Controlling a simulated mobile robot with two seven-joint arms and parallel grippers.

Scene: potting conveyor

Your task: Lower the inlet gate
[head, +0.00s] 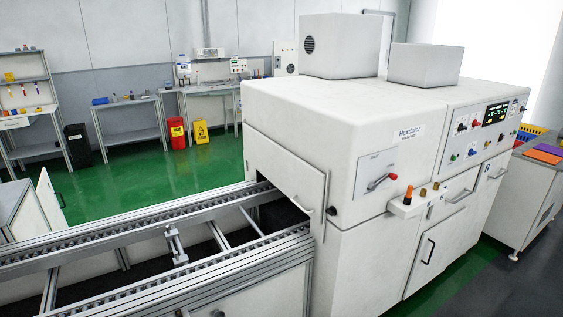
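The inlet gate (283,165) is a white panel on the left end face of the large white machine (345,110). Its lower edge stands above the conveyor, and a dark opening (286,209) shows below it. A dark knob (332,211) sits beside the gate's lower right corner. Neither of my grippers is in view.
The roller conveyor (150,237) runs from the left into the opening, with a small metal bracket (176,245) on it. A small shelf (412,203) with an orange-topped item juts out below the lever. Green floor (110,195) is clear behind the conveyor.

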